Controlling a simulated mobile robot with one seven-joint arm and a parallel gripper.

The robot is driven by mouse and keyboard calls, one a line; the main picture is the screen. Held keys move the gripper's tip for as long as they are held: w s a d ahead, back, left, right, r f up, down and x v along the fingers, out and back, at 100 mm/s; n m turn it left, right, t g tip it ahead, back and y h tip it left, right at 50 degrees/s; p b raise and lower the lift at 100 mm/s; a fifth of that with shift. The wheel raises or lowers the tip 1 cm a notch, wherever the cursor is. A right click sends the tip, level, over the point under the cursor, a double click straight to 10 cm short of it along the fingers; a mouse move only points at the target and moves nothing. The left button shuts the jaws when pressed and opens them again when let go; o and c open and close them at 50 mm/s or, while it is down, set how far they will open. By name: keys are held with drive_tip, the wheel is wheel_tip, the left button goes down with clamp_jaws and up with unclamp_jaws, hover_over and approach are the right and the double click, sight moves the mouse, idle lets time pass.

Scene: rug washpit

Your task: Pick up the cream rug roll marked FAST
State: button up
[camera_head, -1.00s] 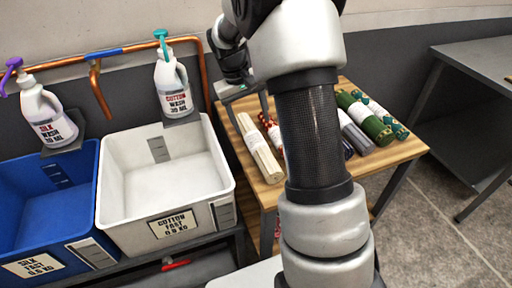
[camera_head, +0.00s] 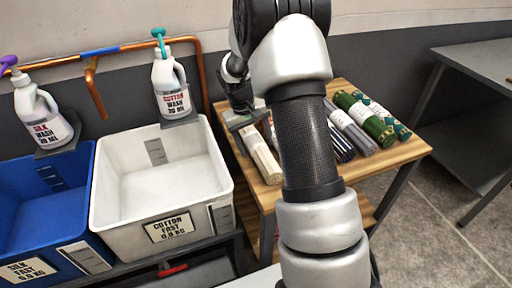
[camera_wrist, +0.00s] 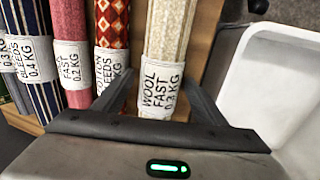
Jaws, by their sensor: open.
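The cream rug roll (camera_head: 262,158) lies on the wooden table at its left end. In the wrist view the cream roll (camera_wrist: 172,30) has a white band reading WOOL FAST 0.3 KG. My gripper (camera_wrist: 160,76) is open, with one finger on each side of the banded part in that view. The left finger overlaps the edge of a red diamond-patterned roll (camera_wrist: 112,22). In the head view my gripper (camera_head: 246,118) is over the far end of the cream roll. I cannot tell how high it is above the roll.
A pink FAST roll (camera_wrist: 70,18) and a striped roll (camera_wrist: 30,18) lie further left in the wrist view. A white tub (camera_head: 215,160) labelled COTTON FAST stands left of the table (camera_head: 270,198), beside a blue tub (camera_head: 50,222). Green rolls (camera_head: 372,128) lie at the right.

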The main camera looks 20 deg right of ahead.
drive_tip(key=shift+r, duration=0.1)
drive_tip(key=c, duration=1.4)
